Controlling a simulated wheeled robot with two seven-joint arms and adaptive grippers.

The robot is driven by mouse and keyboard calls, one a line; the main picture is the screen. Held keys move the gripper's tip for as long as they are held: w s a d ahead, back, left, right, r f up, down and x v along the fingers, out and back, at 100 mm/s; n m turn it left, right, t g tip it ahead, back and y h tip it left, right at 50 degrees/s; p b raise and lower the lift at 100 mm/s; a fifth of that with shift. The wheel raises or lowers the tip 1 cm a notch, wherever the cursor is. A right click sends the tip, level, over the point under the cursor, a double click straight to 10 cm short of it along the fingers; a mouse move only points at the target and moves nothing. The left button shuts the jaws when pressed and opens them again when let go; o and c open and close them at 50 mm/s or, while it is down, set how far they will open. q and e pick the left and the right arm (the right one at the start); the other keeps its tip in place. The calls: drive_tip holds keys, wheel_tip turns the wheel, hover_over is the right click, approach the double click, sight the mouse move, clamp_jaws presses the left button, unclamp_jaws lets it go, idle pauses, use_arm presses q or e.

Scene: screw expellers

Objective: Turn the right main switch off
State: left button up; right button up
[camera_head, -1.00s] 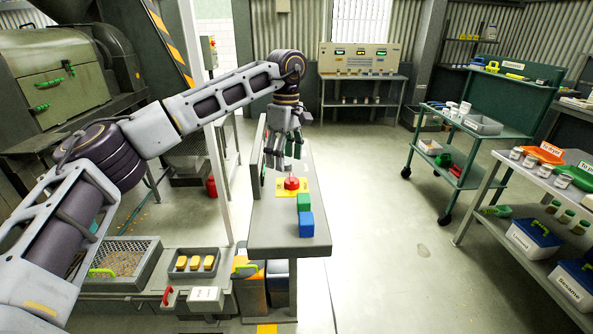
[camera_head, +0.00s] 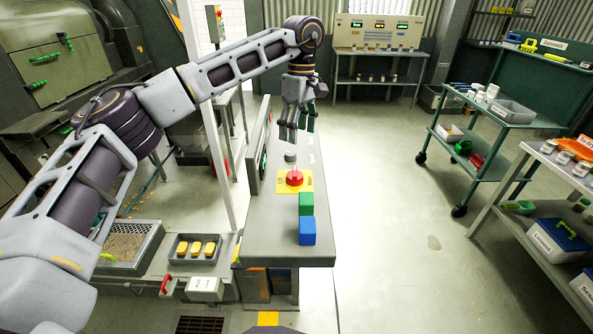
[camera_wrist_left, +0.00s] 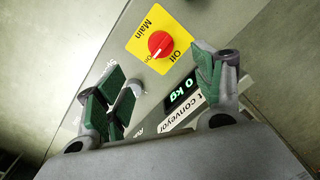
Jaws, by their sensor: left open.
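The main switch is a red round knob (camera_head: 294,178) on a yellow plate on the grey console (camera_head: 262,222). In the left wrist view, the red knob (camera_wrist_left: 160,44) sits on a yellow plate (camera_wrist_left: 138,42) lettered "Main", "Off" and "On". Its white mark appears to point towards "On". My left gripper (camera_head: 297,128) is open and empty, with its fingers pointing down above the console, beyond the knob in the head view. In the left wrist view, its fingers (camera_wrist_left: 163,88) stand apart and the knob is farther up, untouched. My right gripper is not in view.
A grey knob (camera_head: 290,156), a green block (camera_head: 306,203) and a blue block (camera_head: 307,231) are on the console. A lit "0 kg" display (camera_wrist_left: 180,93) shows in the wrist view. Shelves stand at the right; the floor between is clear.

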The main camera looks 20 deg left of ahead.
sight(295, 171)
use_arm(q)
drive_tip(key=shift+f, duration=0.1)
drive_tip(key=f, duration=0.8)
drive_tip(key=s+f, duration=0.1)
drive_tip(key=f, duration=0.3)
drive_tip(key=shift+a, duration=0.2)
drive_tip(key=shift+f, duration=0.8)
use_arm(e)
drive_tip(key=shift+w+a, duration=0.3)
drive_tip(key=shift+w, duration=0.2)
use_arm(q)
drive_tip(key=c, duration=1)
